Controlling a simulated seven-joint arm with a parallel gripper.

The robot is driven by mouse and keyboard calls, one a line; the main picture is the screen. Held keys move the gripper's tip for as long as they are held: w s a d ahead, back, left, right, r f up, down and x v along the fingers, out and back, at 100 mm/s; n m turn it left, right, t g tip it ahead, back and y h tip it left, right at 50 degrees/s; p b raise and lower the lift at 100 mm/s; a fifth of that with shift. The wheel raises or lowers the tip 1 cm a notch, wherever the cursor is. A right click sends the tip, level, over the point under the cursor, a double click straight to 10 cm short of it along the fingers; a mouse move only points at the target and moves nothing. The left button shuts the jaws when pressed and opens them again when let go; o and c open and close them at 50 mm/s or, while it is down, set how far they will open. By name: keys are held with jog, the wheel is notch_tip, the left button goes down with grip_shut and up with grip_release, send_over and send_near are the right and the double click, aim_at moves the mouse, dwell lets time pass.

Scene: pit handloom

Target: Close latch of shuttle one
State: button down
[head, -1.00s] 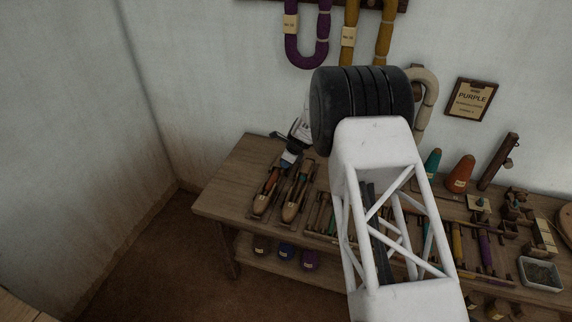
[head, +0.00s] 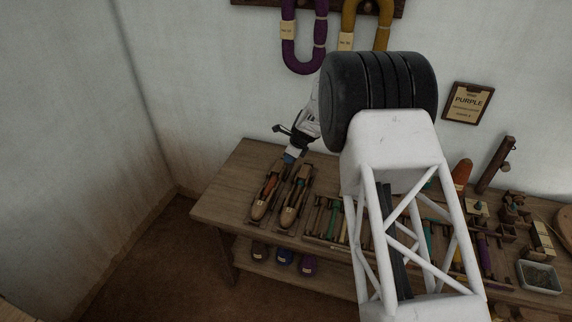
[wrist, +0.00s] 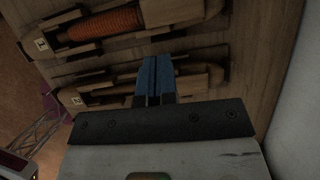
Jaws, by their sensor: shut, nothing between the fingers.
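Two wooden boat-shaped shuttles lie side by side at the left of the bench. The left shuttle (head: 260,207) holds an orange bobbin; it is the upper shuttle in the wrist view (wrist: 172,12). The right shuttle (head: 291,212) is the lower one in the wrist view (wrist: 112,92).
The wooden bench (head: 225,187) has bare room left of the shuttles. A rack of bobbins (head: 325,222) lies to their right. My arm hides the bench's middle.

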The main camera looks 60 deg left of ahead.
jog(key=shift+v, duration=1.8)
